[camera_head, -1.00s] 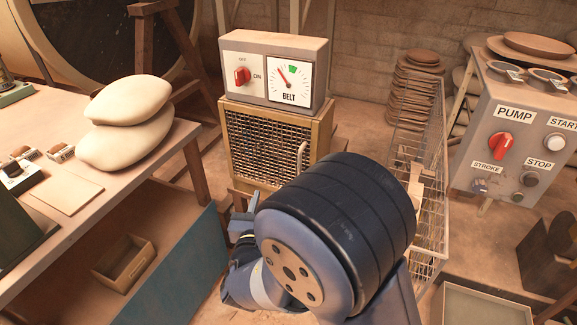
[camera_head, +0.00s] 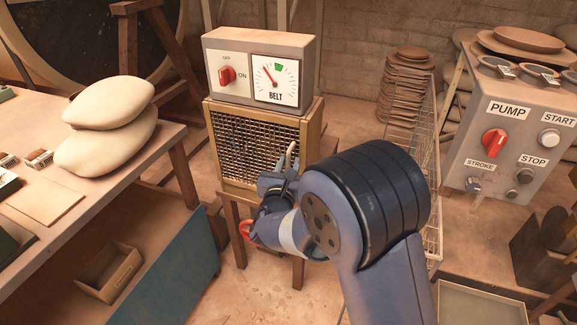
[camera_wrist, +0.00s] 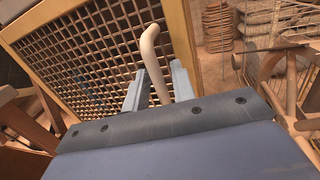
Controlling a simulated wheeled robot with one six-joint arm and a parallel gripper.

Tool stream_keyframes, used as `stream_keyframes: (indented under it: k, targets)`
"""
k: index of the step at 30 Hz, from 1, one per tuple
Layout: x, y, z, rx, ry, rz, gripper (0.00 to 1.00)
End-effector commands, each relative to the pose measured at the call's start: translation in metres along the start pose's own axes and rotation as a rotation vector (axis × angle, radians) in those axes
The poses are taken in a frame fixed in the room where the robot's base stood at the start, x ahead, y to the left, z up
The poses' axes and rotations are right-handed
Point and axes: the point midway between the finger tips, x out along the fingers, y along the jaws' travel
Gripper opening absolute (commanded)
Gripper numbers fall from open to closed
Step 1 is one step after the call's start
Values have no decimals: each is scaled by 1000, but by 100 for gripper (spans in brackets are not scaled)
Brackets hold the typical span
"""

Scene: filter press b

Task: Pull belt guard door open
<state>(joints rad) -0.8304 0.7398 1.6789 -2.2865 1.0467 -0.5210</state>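The belt guard door (camera_head: 245,145) is a dark wire mesh panel in a wooden frame, below the grey BELT box. It looks closed, flush with its housing. It also shows in the wrist view (camera_wrist: 85,60). Its pale curved handle (camera_head: 290,154) is at the right side of the mesh. In the wrist view, the handle (camera_wrist: 150,50) rises between the two grey fingers of my gripper (camera_wrist: 158,82), with gaps visible on both sides. My gripper (camera_head: 278,180) is open around the lower part of the handle. The handle's lower end is hidden behind my wrist.
The BELT box (camera_head: 258,70) has a red switch and a dial. A table (camera_head: 100,190) with two pale sacks (camera_head: 108,125) stands to the left. A wire rack (camera_head: 428,150) and the PUMP panel (camera_head: 515,140) stand to the right. Floor in front of the guard is partly clear.

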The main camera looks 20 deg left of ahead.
Motion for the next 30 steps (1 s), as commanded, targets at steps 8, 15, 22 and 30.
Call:
stream_keyframes:
  k: [8, 15, 22, 30]
  targets:
    - [0, 0, 0, 0, 0, 0, 15]
    - [0, 0, 0, 0, 0, 0, 0]
    - [0, 0, 0, 0, 1, 0, 0]
    - [-3, 2, 0, 1, 1, -6, 0]
